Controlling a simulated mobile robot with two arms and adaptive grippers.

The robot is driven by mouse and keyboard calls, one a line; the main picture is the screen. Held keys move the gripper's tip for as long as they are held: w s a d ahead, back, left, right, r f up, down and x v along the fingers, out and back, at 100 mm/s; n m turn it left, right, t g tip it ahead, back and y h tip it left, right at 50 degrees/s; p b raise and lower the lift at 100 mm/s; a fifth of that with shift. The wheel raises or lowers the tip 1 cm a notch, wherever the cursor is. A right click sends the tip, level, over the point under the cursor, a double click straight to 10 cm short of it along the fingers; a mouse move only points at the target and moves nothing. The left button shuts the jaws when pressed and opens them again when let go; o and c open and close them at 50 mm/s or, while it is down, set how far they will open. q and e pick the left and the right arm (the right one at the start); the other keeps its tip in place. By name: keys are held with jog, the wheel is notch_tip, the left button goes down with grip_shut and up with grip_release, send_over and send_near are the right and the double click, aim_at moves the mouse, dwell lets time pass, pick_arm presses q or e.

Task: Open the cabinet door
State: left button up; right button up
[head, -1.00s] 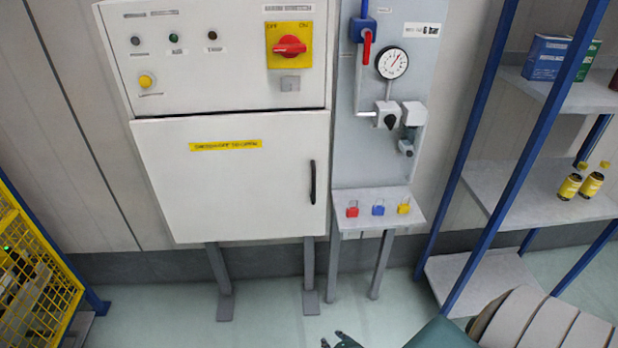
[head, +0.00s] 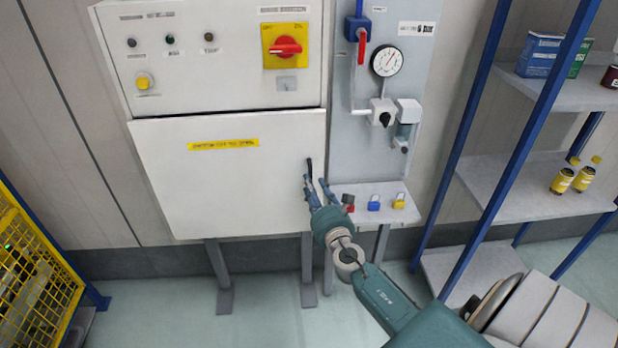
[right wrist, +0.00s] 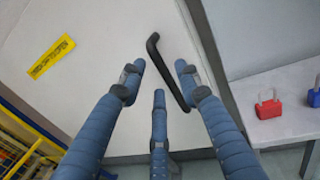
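The white cabinet door (head: 230,185) is closed below the control panel, with a yellow label near its top. Its black vertical handle (head: 309,168) is at the door's right edge; its lower part is hidden behind my fingers in the head view. My right gripper (head: 317,182) is open in front of the handle. In the right wrist view the handle (right wrist: 168,72) runs between the spread blue fingers of the gripper (right wrist: 160,78), and I see no grip on it. My left gripper is not in view.
A small shelf with red, blue (head: 374,203) and yellow (head: 399,201) padlocks is just right of my right gripper. A gauge panel (head: 385,62) is above it. A blue-framed rack (head: 500,160) stands right, a yellow mesh guard (head: 35,270) left. Floor before the cabinet is clear.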

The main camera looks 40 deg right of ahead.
jog(key=shift+x, duration=2.25)
jog(key=shift+c, duration=0.5)
grip_shut()
